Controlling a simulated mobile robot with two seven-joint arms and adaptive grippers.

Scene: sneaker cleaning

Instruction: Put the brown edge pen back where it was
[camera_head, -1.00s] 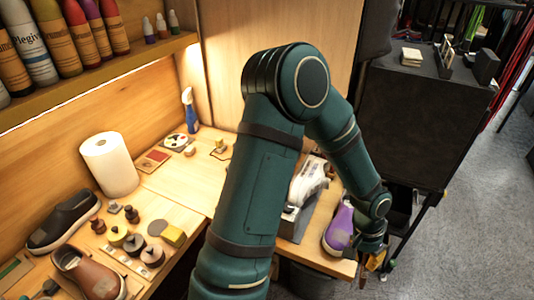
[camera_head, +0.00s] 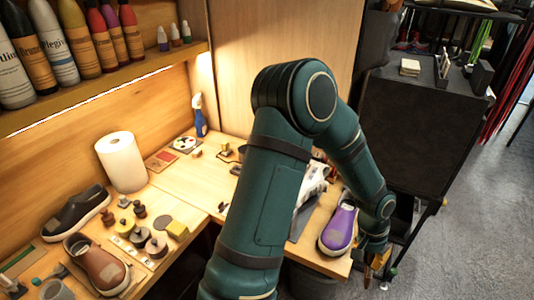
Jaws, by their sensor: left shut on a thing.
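My left arm crosses the middle of the view. Its gripper (camera_head: 374,262) is at the lower right, beyond the right edge of the workbench, beside the purple sneaker and apart from it. The gripper is shut on a small, slim brown thing (camera_head: 367,280) that fits the brown edge pen; it points downward, and the fingers hide most of it. My right gripper is not in view.
The purple sneaker (camera_head: 339,228) stands at the bench's right end, with a white shoe (camera_head: 313,185) partly behind my arm. A brown shoe (camera_head: 97,266), a dark shoe (camera_head: 76,212) and a paper roll (camera_head: 121,162) stand at left. A dark cabinet (camera_head: 425,125) stands behind the gripper.

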